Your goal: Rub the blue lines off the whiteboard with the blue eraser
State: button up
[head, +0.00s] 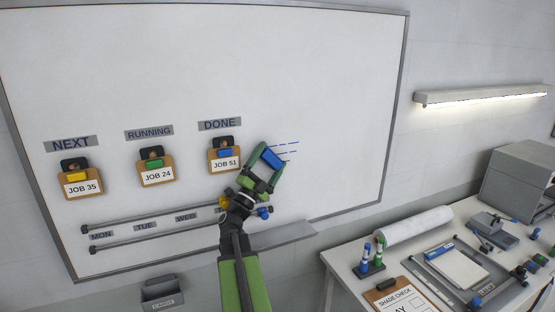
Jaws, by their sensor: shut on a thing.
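The whiteboard (250,60) fills the left and middle of the head view. Short blue lines (288,148) are on it to the right of the DONE label, some broken into dashes. My gripper (267,158) is at the board beside the lines, just to their left. It is shut on the blue eraser (271,158), which shows between the green fingers. The lines' left ends meet the gripper, and whatever lies behind it is hidden. I cannot tell whether the eraser touches the board.
Clipboards marked JOB 35 (82,185), JOB 24 (157,174) and JOB 51 (225,161) hang left of my gripper. Rails (150,222) run below them. A grey ledge (280,236) is under the board. A cluttered table (345,262) stands at the right. The upper board is clear.

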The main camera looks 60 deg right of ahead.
aim_at(277, 153)
jog(key=shift+w+a, duration=0.3)
jog(key=shift+a, duration=0.1)
notch_tip(277, 153, up, 2)
jog(key=shift+d+r+p, duration=0.1)
jog(key=shift+p, duration=0.95)
jog(key=shift+s+d, duration=1.05)
jog(key=shift+d, duration=0.3)
jog(key=s+d, duration=0.6)
jog(key=d, duration=0.2)
jog(key=shift+f, duration=0.2)
jog(key=s+a, duration=0.3)
jog(key=s, duration=0.2)
jog(key=shift+a, duration=0.25)
